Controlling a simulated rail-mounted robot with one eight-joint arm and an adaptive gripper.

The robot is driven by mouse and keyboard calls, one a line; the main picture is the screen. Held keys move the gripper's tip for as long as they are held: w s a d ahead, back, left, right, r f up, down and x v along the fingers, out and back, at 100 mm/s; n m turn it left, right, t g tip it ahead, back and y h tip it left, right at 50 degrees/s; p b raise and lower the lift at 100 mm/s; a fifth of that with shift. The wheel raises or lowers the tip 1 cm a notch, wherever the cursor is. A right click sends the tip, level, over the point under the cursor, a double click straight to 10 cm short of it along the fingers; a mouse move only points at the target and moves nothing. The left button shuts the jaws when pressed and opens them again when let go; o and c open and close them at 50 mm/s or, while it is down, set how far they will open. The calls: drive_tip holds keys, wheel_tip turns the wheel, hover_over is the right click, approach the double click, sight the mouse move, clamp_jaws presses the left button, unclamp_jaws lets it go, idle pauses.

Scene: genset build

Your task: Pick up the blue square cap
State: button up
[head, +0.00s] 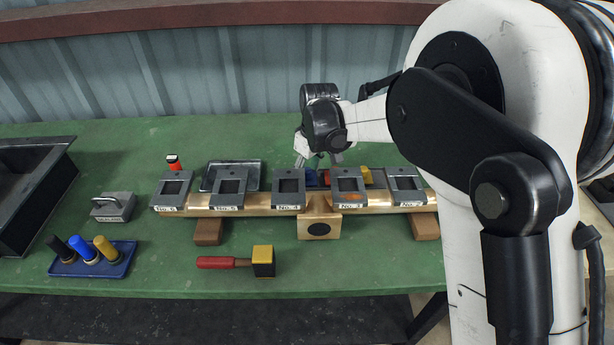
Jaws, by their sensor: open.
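A small blue piece (311,178), which looks like the blue square cap, lies on the green table behind the row of grey square frames. Only its upper part shows; the frames hide the rest. My gripper (319,162) is open, pointing down just above and around this blue piece. I cannot tell whether its fingers touch it.
A red piece (325,177) and a yellow piece (365,175) lie close to the blue one. A grey tray (250,163) lies to the left. A red-handled mallet (215,262) lies on clear front table.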

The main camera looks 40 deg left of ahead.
drive_tip(key=shift+a+f, duration=0.1)
drive_tip(key=shift+f, duration=0.3)
drive_tip(key=c, duration=1)
